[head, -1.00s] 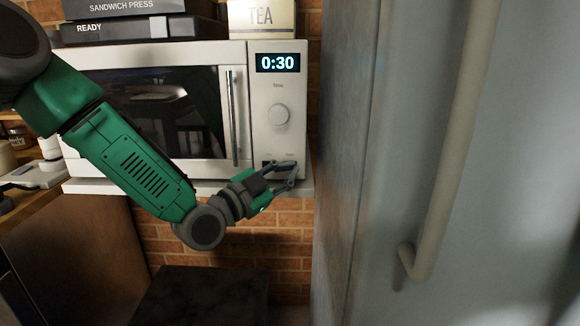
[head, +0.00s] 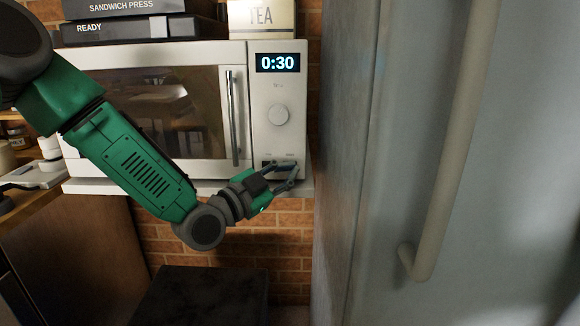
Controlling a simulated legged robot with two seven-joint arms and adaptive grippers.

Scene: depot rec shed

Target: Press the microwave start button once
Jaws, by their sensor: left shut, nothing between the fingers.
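The white microwave (head: 212,52) stands on a light shelf. Small dark buttons (head: 268,164) sit at the bottom of the control panel, partly hidden by my fingers. My left gripper (head: 289,170) is shut and empty, its fingertips at the right part of this button row. I cannot tell whether the tips touch the start button. The door is closed and its window (head: 155,105) shows a brownish, lit-looking interior. My right gripper is not in view.
A large grey fridge (head: 400,130) with a long vertical handle (head: 450,140) stands close on the right. Boxes and a tea tin (head: 262,18) stand on the microwave. A wooden shelf with jars is at the left. A dark block (head: 200,295) lies below.

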